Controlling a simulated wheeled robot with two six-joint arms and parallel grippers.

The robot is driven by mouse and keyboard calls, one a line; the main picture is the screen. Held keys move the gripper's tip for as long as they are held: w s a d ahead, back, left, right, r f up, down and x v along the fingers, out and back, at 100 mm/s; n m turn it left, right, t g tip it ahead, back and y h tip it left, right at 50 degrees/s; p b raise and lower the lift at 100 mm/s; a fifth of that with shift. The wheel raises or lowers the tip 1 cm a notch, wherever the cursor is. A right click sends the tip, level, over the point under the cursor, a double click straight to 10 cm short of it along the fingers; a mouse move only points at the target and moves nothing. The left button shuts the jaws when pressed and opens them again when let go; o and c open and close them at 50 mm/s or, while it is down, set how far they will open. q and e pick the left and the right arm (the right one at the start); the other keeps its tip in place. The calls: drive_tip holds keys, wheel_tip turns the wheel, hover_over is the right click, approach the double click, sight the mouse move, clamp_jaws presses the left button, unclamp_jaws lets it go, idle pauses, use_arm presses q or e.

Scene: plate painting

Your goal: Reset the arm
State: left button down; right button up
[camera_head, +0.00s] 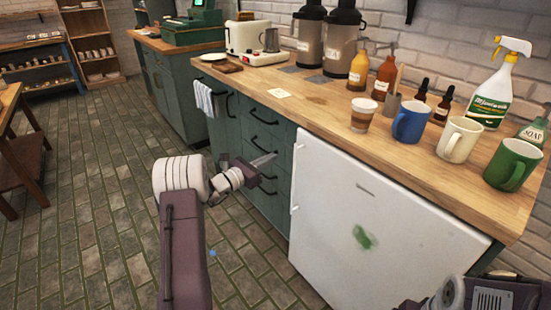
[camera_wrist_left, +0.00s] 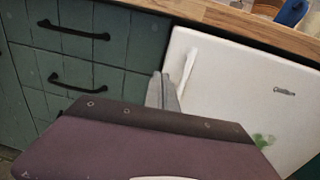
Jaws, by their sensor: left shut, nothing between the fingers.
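My left gripper (camera_head: 262,161) is shut and empty. In the head view it is in front of the green drawers (camera_head: 265,144), below the counter edge. In the left wrist view its closed fingers (camera_wrist_left: 165,92) point toward the seam between the drawers and the white fridge (camera_wrist_left: 232,82). I cannot tell whether they touch the front. Part of my right arm (camera_head: 475,292) shows at the bottom right of the head view. Its fingertips are out of the frame.
The wooden counter (camera_head: 312,101) holds a blue mug (camera_head: 410,122), a cream mug (camera_head: 459,140), a green mug (camera_head: 511,165), a paper cup (camera_head: 362,116) and a spray bottle (camera_head: 493,95). The white fridge (camera_head: 350,220) has a green smear. The tiled floor (camera_head: 100,190) at left is open.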

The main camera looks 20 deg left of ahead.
use_arm(q)
drive_tip(key=s+a, duration=0.2)
drive_tip(key=s, duration=0.1)
drive_tip(key=s+a+f, duration=0.1)
drive_tip(key=shift+s+a+f+p, duration=0.1)
drive_tip(key=shift+s+p, duration=0.25)
drive_tip(key=shift+p, duration=0.05)
use_arm(e)
drive_tip(key=shift+w+r, duration=0.45)
drive_tip(key=shift+w, duration=0.05)
